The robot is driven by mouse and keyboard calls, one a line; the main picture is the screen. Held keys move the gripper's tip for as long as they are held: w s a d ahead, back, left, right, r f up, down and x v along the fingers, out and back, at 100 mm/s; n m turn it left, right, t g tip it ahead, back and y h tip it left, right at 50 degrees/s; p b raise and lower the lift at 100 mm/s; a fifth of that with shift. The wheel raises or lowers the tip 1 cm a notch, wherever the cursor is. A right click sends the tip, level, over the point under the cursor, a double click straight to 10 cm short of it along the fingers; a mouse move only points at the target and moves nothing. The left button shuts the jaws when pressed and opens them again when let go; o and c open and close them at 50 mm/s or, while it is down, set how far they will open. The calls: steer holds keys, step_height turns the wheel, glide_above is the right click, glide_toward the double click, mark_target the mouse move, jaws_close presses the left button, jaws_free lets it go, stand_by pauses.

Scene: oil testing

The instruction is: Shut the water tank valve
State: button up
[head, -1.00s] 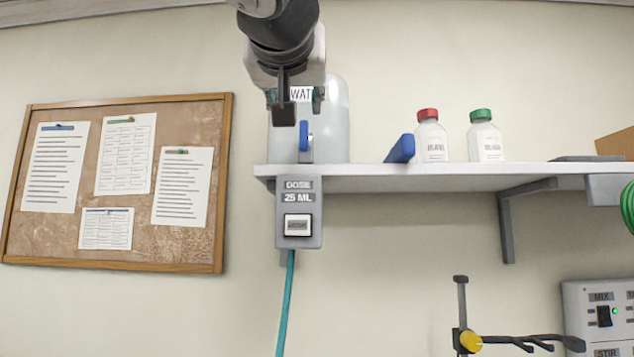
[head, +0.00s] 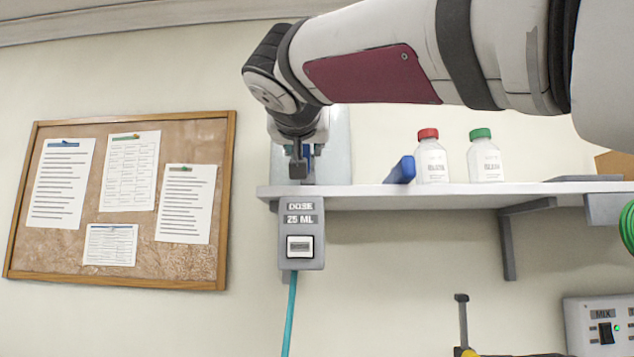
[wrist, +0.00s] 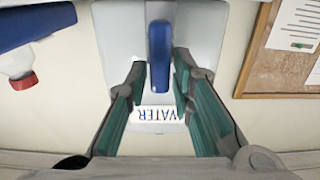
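The water tank (head: 339,150), a pale translucent container, stands at the left end of the shelf, partly hidden behind my gripper. Its blue valve handle (head: 307,163) is mostly covered by my gripper in the head view. In the wrist view the blue handle (wrist: 159,55) lies between and just beyond my teal-padded fingers, and the WATER label (wrist: 158,114) shows below it. My gripper (head: 299,165) is at the handle's height in front of the tank. In the wrist view my gripper (wrist: 160,85) is open, with a gap on each side of the handle.
The shelf (head: 400,190) also carries a blue object (head: 402,170), a red-capped bottle (head: 431,160) and a green-capped bottle (head: 485,160). A grey DOSE 25 ML box (head: 301,235) hangs below the tank. A corkboard (head: 190,270) is on the wall at left.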

jaws_close()
